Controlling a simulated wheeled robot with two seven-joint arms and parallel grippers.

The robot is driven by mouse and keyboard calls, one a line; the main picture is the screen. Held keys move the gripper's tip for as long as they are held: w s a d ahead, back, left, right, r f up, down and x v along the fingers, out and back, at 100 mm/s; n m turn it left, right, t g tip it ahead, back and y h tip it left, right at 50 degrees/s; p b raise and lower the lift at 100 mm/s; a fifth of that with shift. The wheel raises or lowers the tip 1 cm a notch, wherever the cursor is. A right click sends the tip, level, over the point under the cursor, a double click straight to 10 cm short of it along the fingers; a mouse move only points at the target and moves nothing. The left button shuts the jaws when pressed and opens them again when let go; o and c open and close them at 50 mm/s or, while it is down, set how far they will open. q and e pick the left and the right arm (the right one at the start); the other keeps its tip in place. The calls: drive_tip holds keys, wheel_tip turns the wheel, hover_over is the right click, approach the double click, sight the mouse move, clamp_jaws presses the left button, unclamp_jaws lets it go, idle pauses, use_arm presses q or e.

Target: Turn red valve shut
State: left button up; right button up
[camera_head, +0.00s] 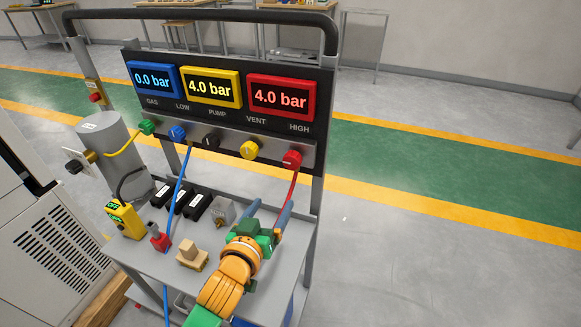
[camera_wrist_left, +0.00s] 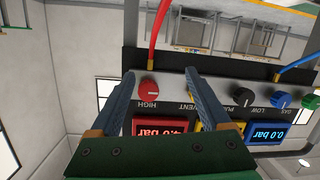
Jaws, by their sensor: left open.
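My left gripper (camera_head: 272,203) is open and empty, below and in front of the red valve. In the left wrist view, which is upside down, the red valve (camera_wrist_left: 149,88) shows between the two spread blue fingers (camera_wrist_left: 160,73), nearer the left one. The fingers look apart from it. My right gripper is not in view.
Yellow, black, blue and green valves share the row; the yellow valve (camera_head: 249,150) is nearest. The red display (camera_head: 281,98) reads 4.0 bar, the yellow display (camera_head: 211,88) 4.0 bar, the blue display (camera_head: 153,79) 0.0 bar. The cart shelf (camera_head: 150,258) holds several small parts.

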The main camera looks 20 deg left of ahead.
sight(291, 164)
use_arm(q)
drive_tip(key=w+r, duration=0.1)
drive_tip(key=w, duration=0.2)
drive_tip(key=w+d+r+t, duration=0.1)
drive_tip(key=w+r, duration=0.1)
drive_tip(key=w, duration=0.1)
drive_tip(key=w+r+t, duration=0.1)
drive_tip(key=w+r, duration=0.1)
drive_tip(key=w, duration=0.1)
drive_tip(key=shift+d+h, duration=0.25)
drive_tip(key=shift+h, duration=0.15)
drive_tip(key=shift+c, duration=0.3)
clamp_jaws()
drive_tip(key=shift+p, duration=0.3)
